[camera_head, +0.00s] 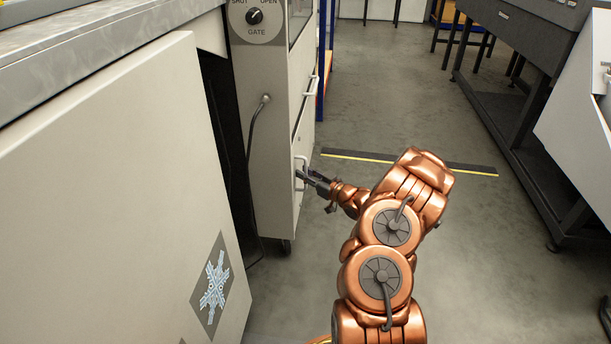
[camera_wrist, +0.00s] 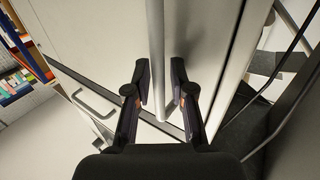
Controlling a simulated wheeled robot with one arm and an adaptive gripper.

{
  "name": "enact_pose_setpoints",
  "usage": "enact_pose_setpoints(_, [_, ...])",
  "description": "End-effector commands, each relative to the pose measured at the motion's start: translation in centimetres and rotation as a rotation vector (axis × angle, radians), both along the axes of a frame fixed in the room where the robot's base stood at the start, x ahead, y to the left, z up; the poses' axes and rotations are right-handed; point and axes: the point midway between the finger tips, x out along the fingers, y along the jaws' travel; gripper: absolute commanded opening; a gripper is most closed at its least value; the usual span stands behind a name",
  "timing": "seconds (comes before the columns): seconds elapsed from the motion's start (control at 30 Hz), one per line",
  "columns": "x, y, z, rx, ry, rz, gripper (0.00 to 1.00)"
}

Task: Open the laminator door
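The pale machine (camera_head: 272,150) has a lower door with an upright metal handle (camera_head: 299,172) on its right side in the head view. The door looks shut. My gripper (camera_head: 306,176) is at this handle, with its fingers partly hidden against it. In the wrist view, the handle (camera_wrist: 157,50) runs down from the top as a grey bar between the two dark fingers of my gripper (camera_wrist: 160,85). The fingers are parted, one on each side of the bar. Whether either finger touches it is hard to tell.
A second handle (camera_head: 311,86) sits higher on the same machine, below a gate dial (camera_head: 254,16). A large pale cabinet (camera_head: 110,200) fills the left. Dark equipment (camera_head: 530,45) stands at the right. The grey floor (camera_head: 400,95) between is clear, with a yellow-edged black strip (camera_head: 410,162).

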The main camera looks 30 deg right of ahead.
Motion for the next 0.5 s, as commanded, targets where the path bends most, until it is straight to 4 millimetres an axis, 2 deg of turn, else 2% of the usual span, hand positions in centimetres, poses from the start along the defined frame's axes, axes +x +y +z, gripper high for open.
enact_pose_setpoints(0.3, [0.09, -0.06, 0.03, 0.0, 0.0, -0.001, 0.22])
enact_pose_setpoints(0.5, [0.08, -0.06, 0.02, 0.0, 0.0, -0.001, 0.01])
